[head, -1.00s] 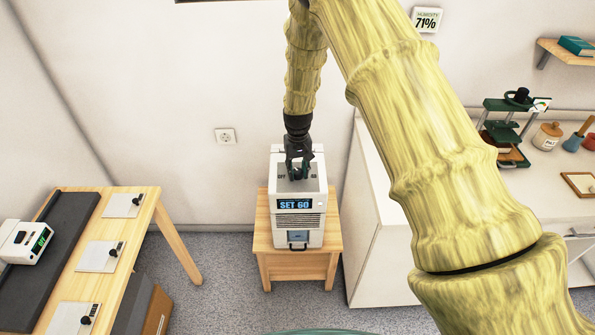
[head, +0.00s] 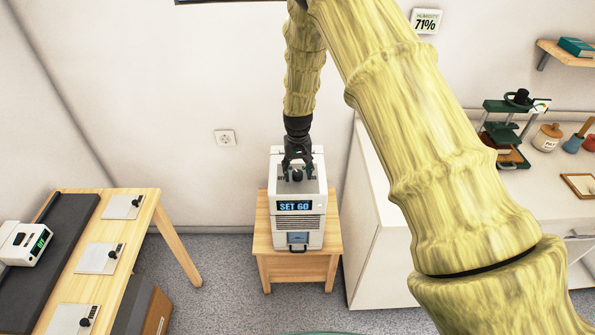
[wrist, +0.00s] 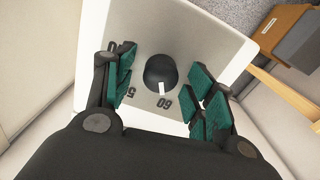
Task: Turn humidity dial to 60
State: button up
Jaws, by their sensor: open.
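The white humidifier (head: 299,224) stands on a small wooden stand, and its front display (head: 294,206) reads SET 60. The black humidity dial (head: 297,175) is on its top panel. In the wrist view the dial (wrist: 160,71) is round and black, and its white pointer faces the 60 mark (wrist: 164,103). A partly covered 50 mark lies to its left. My gripper (head: 297,171) is open above the panel. In the wrist view its green-padded fingers (wrist: 161,92) stand apart on both sides of the dial, with visible gaps to it.
A wooden table (head: 148,208) stands at the left, and a white cabinet (head: 375,240) is close on the right.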

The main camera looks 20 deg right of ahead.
aim_at(298, 172)
jog(key=shift+r, duration=0.1)
notch_tip(298, 172, up, 12)
dwell(0.6)
dwell(0.4)
